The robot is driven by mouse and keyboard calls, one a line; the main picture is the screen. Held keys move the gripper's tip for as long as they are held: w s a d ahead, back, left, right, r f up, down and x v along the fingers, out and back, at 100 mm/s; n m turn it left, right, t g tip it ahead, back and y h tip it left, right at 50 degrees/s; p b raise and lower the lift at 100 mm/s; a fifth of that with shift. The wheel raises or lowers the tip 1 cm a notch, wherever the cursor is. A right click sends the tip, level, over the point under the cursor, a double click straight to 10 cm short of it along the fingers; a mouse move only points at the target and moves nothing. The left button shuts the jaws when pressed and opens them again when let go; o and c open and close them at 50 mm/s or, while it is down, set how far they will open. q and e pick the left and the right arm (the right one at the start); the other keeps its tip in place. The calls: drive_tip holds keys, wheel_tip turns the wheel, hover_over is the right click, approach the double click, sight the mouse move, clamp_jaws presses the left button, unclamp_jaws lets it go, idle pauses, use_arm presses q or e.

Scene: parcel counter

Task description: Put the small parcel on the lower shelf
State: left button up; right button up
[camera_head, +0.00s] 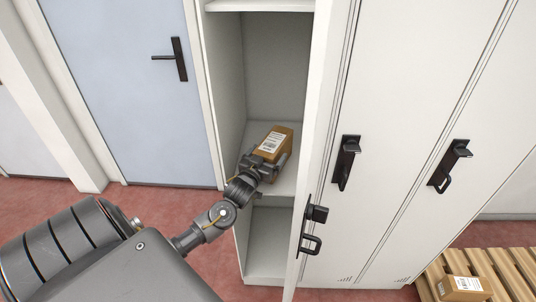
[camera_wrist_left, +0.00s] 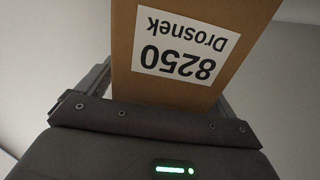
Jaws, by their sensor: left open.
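A small brown parcel (camera_head: 272,139) with a white label is inside the open locker, at its shelf (camera_head: 287,183), the lower of the two shelves in view. It appears to rest there, but its underside is partly hidden. My left gripper (camera_head: 268,163) is open, with its fingers on either side of the parcel's near end. In the left wrist view the parcel (camera_wrist_left: 190,82) fills the space between the fingers, and its label reads "8250 Drosnek" upside down. I cannot tell whether the fingers touch it. My right gripper is not in view.
An upper shelf (camera_head: 262,5) crosses the locker top. The locker's bottom compartment (camera_head: 268,245) is empty where visible. The open locker door (camera_head: 316,130) stands close right of my gripper. Another parcel (camera_head: 463,290) lies on a wooden pallet (camera_head: 520,262) at the lower right.

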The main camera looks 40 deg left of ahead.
use_arm(q)
drive_tip(key=v, duration=0.6)
drive_tip(key=shift+s+b, duration=0.3)
drive_tip(key=shift+b, duration=0.1)
drive_tip(key=shift+r, duration=0.1)
